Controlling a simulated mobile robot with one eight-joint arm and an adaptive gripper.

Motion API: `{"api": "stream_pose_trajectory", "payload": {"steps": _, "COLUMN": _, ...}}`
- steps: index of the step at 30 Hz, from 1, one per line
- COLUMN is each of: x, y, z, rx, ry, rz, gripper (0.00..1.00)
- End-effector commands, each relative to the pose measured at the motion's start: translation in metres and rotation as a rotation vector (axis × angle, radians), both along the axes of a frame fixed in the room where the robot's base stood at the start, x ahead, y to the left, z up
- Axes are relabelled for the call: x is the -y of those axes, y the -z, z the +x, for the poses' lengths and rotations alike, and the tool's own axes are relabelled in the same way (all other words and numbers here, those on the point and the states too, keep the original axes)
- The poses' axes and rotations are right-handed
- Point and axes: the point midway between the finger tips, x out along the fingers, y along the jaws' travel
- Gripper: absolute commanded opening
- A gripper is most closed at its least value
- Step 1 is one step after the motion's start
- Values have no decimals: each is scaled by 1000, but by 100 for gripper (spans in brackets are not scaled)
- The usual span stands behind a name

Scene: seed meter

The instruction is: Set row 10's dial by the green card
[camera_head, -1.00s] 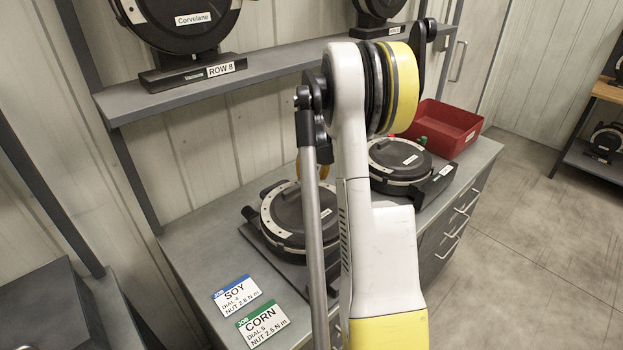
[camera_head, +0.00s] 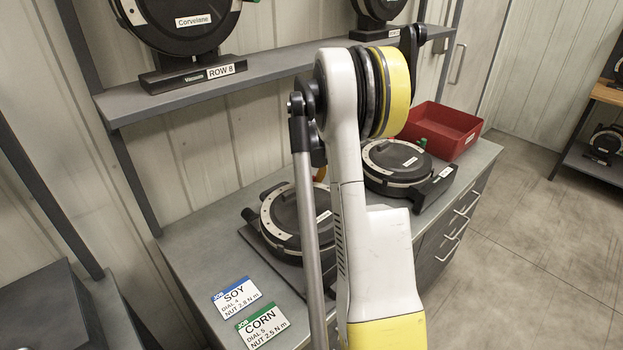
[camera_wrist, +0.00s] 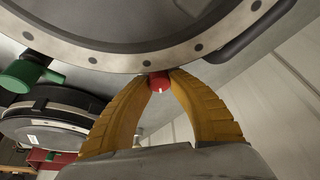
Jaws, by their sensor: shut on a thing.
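The green-topped card (camera_head: 262,328) lies on the bench at the front left and reads CORN, DIAL 5, NUT 2.5 N m. Behind it a round black meter (camera_head: 290,212) with a pale holed ring lies on a base, partly hidden by my arm. In the wrist view a large holed ring and dark disc (camera_wrist: 150,25) fill the top. My gripper (camera_wrist: 160,76) is shut on a small red knob (camera_wrist: 159,84) with a white mark, just at the ring's edge. In the head view my gripper is mostly hidden behind my arm. No row 10 label is readable.
A blue-topped SOY card (camera_head: 236,296) lies beside the green-topped one. A second meter (camera_head: 397,162) and a red bin (camera_head: 440,130) stand farther right on the bench. A shelf above holds the ROW 8 meter (camera_head: 180,22). A green handle (camera_wrist: 24,74) shows at left in the wrist view.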

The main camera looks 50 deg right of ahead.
Motion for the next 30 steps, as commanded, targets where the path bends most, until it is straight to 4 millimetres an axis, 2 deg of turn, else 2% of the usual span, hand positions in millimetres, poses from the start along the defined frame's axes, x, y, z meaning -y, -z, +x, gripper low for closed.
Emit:
{"api": "stream_pose_trajectory", "payload": {"steps": 6, "x": 0, "y": 1, "z": 0, "rx": 0, "ry": 175, "rz": 1, "gripper": 0}}
{"api": "stream_pose_trajectory", "payload": {"steps": 16, "x": 0, "y": 1, "z": -1, "rx": 0, "ry": 200, "rz": 0, "gripper": 0}}
{"api": "stream_pose_trajectory", "payload": {"steps": 17, "x": 0, "y": 0, "z": -1, "rx": -1, "ry": 200, "rz": 1, "gripper": 26}}
{"api": "stream_pose_trajectory", "payload": {"steps": 19, "x": 0, "y": 0, "z": -1, "rx": 0, "ry": 200, "rz": 0, "gripper": 46}}
{"api": "stream_pose_trajectory", "payload": {"steps": 30, "x": -1, "y": -4, "z": -1, "rx": 0, "ry": 199, "rz": 0, "gripper": 46}}
